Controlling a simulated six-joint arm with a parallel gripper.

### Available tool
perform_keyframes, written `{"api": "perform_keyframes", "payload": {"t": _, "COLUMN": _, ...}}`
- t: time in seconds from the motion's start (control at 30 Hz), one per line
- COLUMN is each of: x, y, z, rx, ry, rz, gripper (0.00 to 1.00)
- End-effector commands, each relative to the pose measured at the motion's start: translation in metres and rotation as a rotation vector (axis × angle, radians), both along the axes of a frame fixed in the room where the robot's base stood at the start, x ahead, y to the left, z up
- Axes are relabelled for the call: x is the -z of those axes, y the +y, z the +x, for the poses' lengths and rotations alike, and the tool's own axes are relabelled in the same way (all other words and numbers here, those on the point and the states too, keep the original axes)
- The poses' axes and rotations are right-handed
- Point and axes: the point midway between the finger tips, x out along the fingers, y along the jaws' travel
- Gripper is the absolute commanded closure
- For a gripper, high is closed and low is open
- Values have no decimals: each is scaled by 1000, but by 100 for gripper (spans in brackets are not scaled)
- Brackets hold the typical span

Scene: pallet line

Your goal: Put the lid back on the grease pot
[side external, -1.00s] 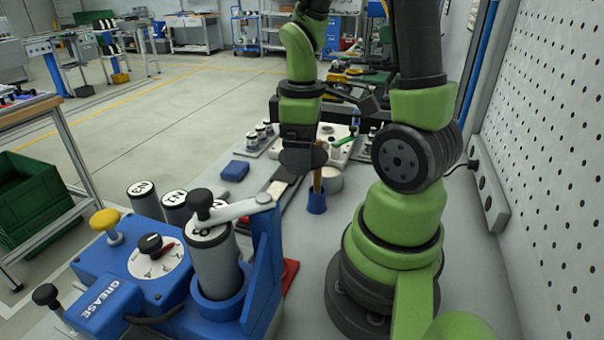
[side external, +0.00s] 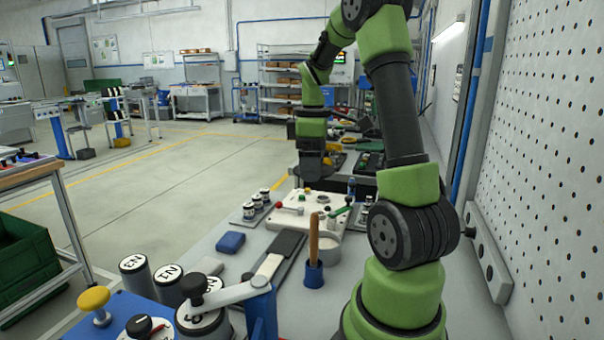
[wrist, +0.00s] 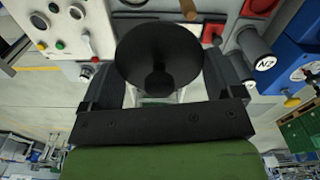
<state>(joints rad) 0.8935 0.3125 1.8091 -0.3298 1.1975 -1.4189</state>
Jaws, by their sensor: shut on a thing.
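My gripper (side external: 312,158) is shut on the knob of a round black lid (wrist: 160,50), which fills the upper middle of the wrist view. In the side view the lid is hard to tell from the dark fingers. The grease pot, a pale round pot (side external: 329,247), stands on the bench just behind a brush with a wooden handle (side external: 313,240) in a blue holder (side external: 313,276). My gripper is raised above the bench, beyond the pot and apart from it. The inside of the pot is partly hidden by the brush.
A white panel with knobs and a green lever (side external: 300,213) lies below my gripper. A blue block (side external: 230,242) and a dark flat tray (side external: 283,245) lie left of the pot. Labelled cylinders (side external: 133,270) stand at the front left. A pegboard wall (side external: 545,150) bounds the right.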

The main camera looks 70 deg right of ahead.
Motion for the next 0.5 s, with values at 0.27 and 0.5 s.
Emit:
{"api": "perform_keyframes", "payload": {"t": 0.27, "x": 11, "y": -53, "z": -17, "rx": 2, "ry": 3, "rz": 5, "gripper": 36}}
{"api": "perform_keyframes", "payload": {"t": 0.5, "x": 59, "y": -50, "z": -16, "rx": 0, "ry": 4, "rz": 7, "gripper": 36}}
